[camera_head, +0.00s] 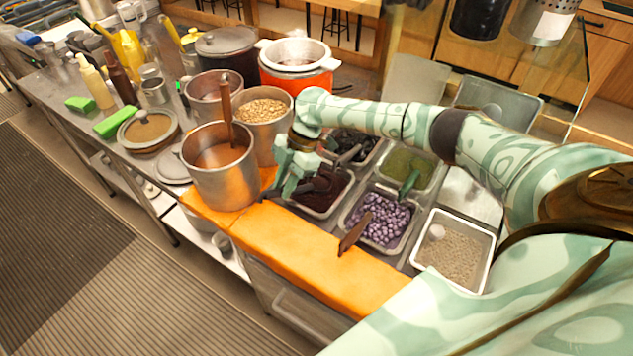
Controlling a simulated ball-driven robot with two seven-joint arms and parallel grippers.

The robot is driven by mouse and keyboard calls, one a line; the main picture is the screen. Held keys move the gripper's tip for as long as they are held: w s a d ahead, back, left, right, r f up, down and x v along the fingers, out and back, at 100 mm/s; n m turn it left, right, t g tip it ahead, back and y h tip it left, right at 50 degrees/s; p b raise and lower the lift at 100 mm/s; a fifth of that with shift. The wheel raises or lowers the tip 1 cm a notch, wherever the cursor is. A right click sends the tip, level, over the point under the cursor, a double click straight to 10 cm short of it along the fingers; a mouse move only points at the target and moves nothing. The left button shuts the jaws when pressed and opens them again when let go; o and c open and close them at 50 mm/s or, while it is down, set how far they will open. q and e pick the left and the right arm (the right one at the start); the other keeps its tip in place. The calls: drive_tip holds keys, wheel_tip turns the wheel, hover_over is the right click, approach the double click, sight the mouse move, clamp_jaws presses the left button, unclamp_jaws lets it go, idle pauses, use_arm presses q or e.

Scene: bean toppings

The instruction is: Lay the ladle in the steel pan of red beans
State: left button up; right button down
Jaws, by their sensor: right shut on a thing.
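The steel pan of red beans (336,204) is set in the counter, left of the middle, with dark red beans inside. My right gripper (287,187) reaches in from the right and points down at the pan's left side. It is shut on the ladle (324,184), whose dark brown part shows over the red beans. The fingers hide part of the ladle, and I cannot tell whether it touches the beans. My left gripper is not in view.
A pan of purple beans (347,221) with a brown handle leaning out, a green-filled pan (432,166) and a pale grain pan (491,238) adjoin. Tall steel pots (222,180) stand close left of my gripper. An orange board (300,246) runs along the front, mostly clear.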

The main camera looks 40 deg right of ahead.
drive_tip(key=shift+f, duration=0.3)
drive_tip(key=c, duration=1.2)
unclamp_jaws()
drive_tip(key=shift+a, duration=0.1)
drive_tip(key=p+v, duration=0.2)
drive_tip(key=v, duration=1.4)
drive_tip(key=shift+a+r+p, duration=0.15)
drive_tip(key=shift+r+p, duration=0.15)
drive_tip(key=shift+p, duration=0.1)
